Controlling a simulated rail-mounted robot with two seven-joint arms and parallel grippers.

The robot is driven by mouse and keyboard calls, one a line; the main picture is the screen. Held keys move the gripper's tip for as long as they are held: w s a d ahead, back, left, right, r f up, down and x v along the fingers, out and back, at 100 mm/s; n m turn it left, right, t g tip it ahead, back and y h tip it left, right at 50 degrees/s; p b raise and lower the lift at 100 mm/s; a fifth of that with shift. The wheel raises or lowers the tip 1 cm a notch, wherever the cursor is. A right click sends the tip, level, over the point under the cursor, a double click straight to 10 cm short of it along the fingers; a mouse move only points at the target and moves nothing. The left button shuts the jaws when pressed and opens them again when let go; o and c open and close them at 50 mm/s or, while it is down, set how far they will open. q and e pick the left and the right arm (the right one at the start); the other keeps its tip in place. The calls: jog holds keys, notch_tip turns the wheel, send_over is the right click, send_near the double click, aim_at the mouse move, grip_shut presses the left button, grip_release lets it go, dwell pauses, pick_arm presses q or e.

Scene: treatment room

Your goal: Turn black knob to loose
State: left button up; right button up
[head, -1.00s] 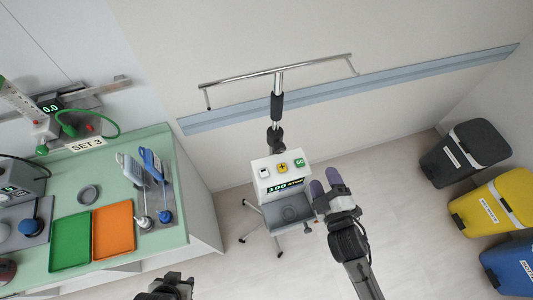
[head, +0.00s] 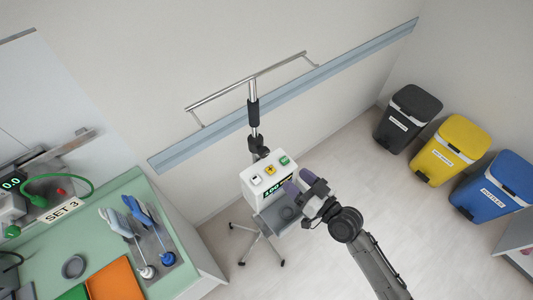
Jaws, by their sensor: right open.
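A wheeled stand with a pole (head: 254,93) stands by the wall. A black sleeve (head: 253,113) is around the pole, and a black knob-like fitting (head: 258,145) sits lower, just above the white device box (head: 262,172). I cannot tell whether this fitting is tight or loose. My right gripper (head: 299,182) is open, with purple fingertips in front of the right part of the box, below and right of the black fitting. It appears empty; contact with the box cannot be told. My left gripper is not in view.
A grey tray (head: 270,222) hangs below the box. A green counter (head: 105,190) with hand tools and an orange tray (head: 115,280) is at left. Black (head: 408,115), yellow (head: 452,148) and blue (head: 495,185) bins stand at right. Floor between stand and bins is free.

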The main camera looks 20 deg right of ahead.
aim_at(266, 154)
jog(key=p+x, duration=0.1)
jog(key=x, duration=1)
jog(key=shift+a+r, duration=0.1)
jog(key=shift+a, duration=0.05)
jog(key=shift+w+a+p, duration=0.25)
jog(key=shift+w+p, duration=0.05)
jog(key=shift+w, duration=0.3)
jog(key=shift+c, duration=0.3)
jog(key=c, duration=0.9)
jog(key=shift+o, duration=0.2)
jog(key=shift+m, duration=0.8)
